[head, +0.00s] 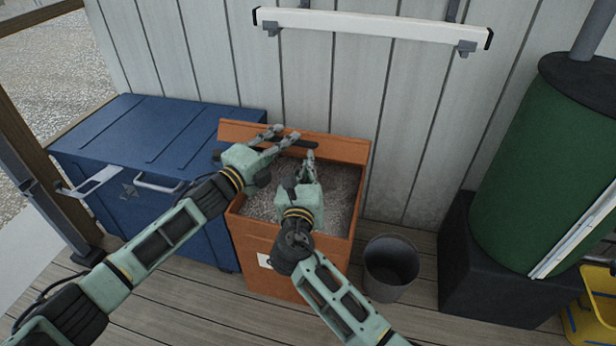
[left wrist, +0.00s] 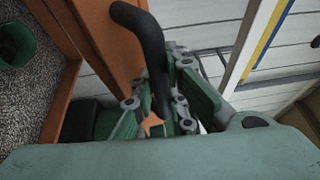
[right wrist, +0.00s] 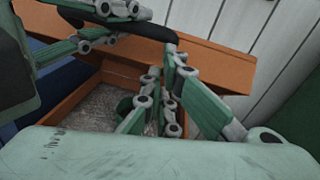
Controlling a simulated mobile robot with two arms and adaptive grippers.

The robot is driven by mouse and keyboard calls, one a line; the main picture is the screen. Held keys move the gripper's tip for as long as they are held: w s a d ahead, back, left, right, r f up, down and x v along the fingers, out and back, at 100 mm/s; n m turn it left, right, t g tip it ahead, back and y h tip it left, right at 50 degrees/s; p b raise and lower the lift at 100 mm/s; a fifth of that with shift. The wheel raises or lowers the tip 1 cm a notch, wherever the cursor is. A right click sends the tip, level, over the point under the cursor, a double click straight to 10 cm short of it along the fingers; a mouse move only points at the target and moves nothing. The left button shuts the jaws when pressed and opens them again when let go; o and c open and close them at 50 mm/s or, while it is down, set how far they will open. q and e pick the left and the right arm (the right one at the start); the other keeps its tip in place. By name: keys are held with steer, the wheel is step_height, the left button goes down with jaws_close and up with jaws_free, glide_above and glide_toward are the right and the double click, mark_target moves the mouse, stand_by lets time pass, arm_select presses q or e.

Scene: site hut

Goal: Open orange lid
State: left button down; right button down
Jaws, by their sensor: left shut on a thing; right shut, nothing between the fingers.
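The orange lid (head: 342,149) stands raised and tilted up at the back of the orange box (head: 275,262), which is open at the top. The lid's dark bar handle (left wrist: 148,38) shows in the left wrist view. My left gripper (head: 284,138) is shut on this handle, at the lid's edge. My right gripper (head: 309,160) is shut and empty over the box opening, in front of the lid. The lid also spans the right wrist view (right wrist: 215,66). The arms hide part of the opening.
Grey grit fills the box, with a green container (left wrist: 16,45) in it. A blue chest (head: 130,140) stands close on the left. A dark bucket (head: 390,268) and a green barrel (head: 535,165) are on the right. A white rail (head: 370,28) hangs on the wall behind.

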arm_select(q)
steer(key=shift+r, duration=0.1)
steer(key=shift+d, duration=0.3)
steer(key=shift+s+f, duration=0.15)
steer(key=shift+f, duration=0.1)
arm_select(e)
steer(key=r, duration=0.1)
steer(key=w+r, duration=0.1)
steer(key=r, duration=0.1)
steer(key=shift+w+d, duration=0.25)
steer(key=shift+d, duration=0.1)
arm_select(q)
steer(key=c, duration=2.1)
jaws_free()
steer(key=shift+o, duration=1)
steer(key=shift+s+a, duration=0.1)
steer(key=shift+a, duration=0.1)
steer(key=shift+o, duration=0.9)
steer(key=shift+a, duration=0.15)
steer(key=shift+r, duration=0.15)
arm_select(e)
steer(key=shift+s+a+f, duration=0.1)
steer(key=shift+a+f, duration=0.1)
steer(key=shift+f, duration=0.05)
steer(key=shift+d, duration=0.1)
